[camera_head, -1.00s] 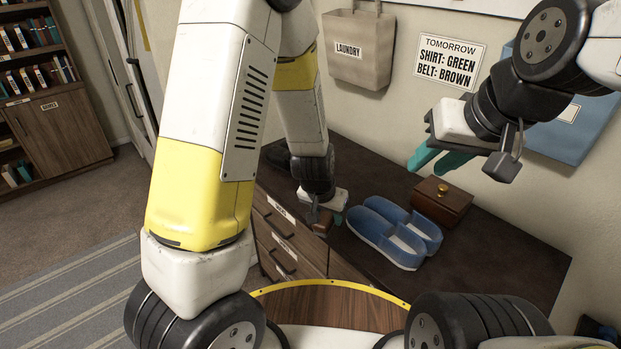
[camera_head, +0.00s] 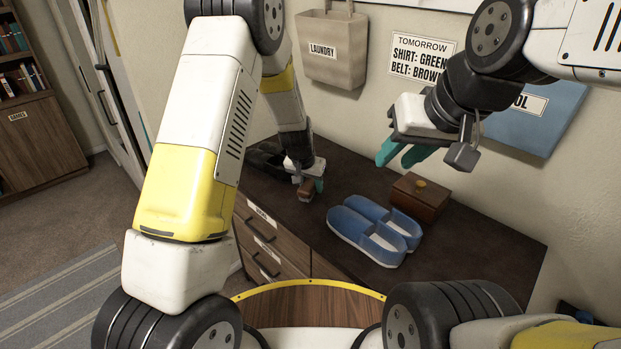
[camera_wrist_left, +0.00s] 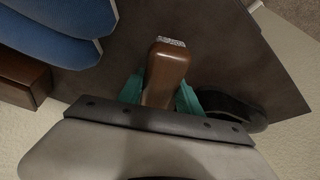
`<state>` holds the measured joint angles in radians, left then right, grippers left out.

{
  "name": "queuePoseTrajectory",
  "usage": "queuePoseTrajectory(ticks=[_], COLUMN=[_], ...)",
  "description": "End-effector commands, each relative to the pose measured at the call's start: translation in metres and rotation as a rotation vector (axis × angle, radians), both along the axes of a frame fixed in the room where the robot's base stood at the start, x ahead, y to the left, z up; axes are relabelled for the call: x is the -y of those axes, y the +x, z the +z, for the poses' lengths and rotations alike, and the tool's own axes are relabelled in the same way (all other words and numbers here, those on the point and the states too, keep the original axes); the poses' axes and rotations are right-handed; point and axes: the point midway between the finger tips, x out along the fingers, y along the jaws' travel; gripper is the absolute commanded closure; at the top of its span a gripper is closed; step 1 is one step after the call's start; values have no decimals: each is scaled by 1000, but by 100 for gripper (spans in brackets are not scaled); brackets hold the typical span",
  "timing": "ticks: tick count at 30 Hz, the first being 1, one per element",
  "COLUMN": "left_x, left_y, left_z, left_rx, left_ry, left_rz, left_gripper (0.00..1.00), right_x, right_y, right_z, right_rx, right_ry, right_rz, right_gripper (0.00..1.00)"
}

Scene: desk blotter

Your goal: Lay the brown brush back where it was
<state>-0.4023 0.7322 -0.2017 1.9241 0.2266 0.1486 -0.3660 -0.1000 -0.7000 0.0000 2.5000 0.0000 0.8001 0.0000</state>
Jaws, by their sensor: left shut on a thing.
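The brown brush (camera_wrist_left: 165,75) is between the teal fingers of my left gripper (camera_wrist_left: 160,95) in the left wrist view, with pale bristles at its far end. In the head view the brush (camera_head: 306,190) hangs below my left gripper (camera_head: 312,182), over the left part of the dark dresser top (camera_head: 460,240). I cannot tell whether the brush touches the top. My right gripper (camera_head: 402,155) is empty, its teal fingers apart, in the air above the wooden box.
Blue slippers (camera_head: 375,230) stand right of the brush, with a small wooden box (camera_head: 420,196) behind them. The front right of the top is clear.

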Motion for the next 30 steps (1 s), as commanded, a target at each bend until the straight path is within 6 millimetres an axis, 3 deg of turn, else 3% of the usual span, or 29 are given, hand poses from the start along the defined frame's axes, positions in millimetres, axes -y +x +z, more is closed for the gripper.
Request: queuePoseTrajectory(ticks=[7, 18, 19, 21, 22, 30], left_x=[-1, 0, 0, 0, 0, 0], left_y=[2, 2, 2, 2, 2, 2], left_z=[-34, -38, -38, -38, -38, -38], left_rx=[-1, 1, 1, 1, 1, 1], left_ry=[0, 0, 0, 0, 0, 0], left_rz=[1, 0, 0, 0, 0, 0], left_gripper=[100, 100, 55, 41, 37, 37], right_x=[0, 0, 0, 0, 0, 0], right_y=[0, 0, 0, 0, 0, 0], right_z=[0, 0, 0, 0, 0, 0], right_rx=[0, 0, 0, 0, 0, 0], right_ry=[0, 0, 0, 0, 0, 0], right_rz=[0, 0, 0, 0, 0, 0], right_gripper=[68, 68, 68, 68, 68, 68])
